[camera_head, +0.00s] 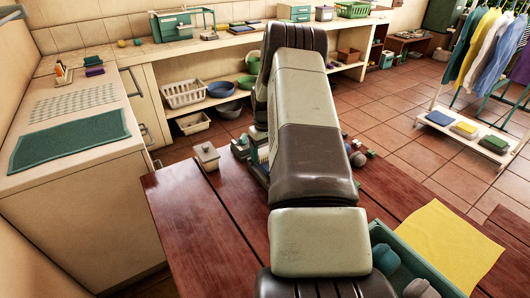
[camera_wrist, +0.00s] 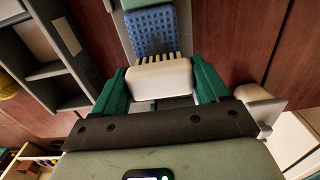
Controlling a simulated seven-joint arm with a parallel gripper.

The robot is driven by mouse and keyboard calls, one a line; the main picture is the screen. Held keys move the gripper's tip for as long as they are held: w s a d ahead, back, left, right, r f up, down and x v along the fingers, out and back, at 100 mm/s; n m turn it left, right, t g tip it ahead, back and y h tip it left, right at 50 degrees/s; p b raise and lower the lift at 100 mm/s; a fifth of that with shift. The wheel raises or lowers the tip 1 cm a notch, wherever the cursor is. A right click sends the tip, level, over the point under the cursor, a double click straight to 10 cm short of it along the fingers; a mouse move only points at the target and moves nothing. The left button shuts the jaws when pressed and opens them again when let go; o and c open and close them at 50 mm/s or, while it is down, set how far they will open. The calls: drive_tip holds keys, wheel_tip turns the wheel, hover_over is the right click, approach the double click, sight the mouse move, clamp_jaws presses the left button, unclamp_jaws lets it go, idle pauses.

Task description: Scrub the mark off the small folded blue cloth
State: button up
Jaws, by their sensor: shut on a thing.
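My gripper (camera_wrist: 160,88) is shut on a cream brush (camera_wrist: 160,78) with pale bristles, held between its two green fingers in the wrist view. The bristles point up in the picture, toward the small folded blue cloth (camera_wrist: 153,28). They overlap its near edge in the picture; I cannot tell whether they touch it. The cloth has a woven, checked surface, and I can make out no mark on the part that shows. In the head view my arm hides the gripper and brush, and the cloth cannot be made out clearly.
A grey compartmented holder (camera_wrist: 45,72) stands left of my gripper in the wrist view. On the red wooden table (camera_head: 190,215) are a lidded pale box (camera_head: 206,156), a yellow cloth (camera_head: 440,245) and a teal bin (camera_head: 440,278) with rolled items. The table's left part is clear.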

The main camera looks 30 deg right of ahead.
drive_tip(key=shift+s, duration=1.4)
drive_tip(key=shift+w, duration=1.55)
drive_tip(key=shift+s+f, duration=0.1)
drive_tip(key=shift+s, duration=1.45)
drive_tip(key=shift+w, duration=1.5)
drive_tip(key=shift+s, duration=1.45)
drive_tip(key=shift+w, duration=1.5)
drive_tip(key=shift+r, duration=2.55)
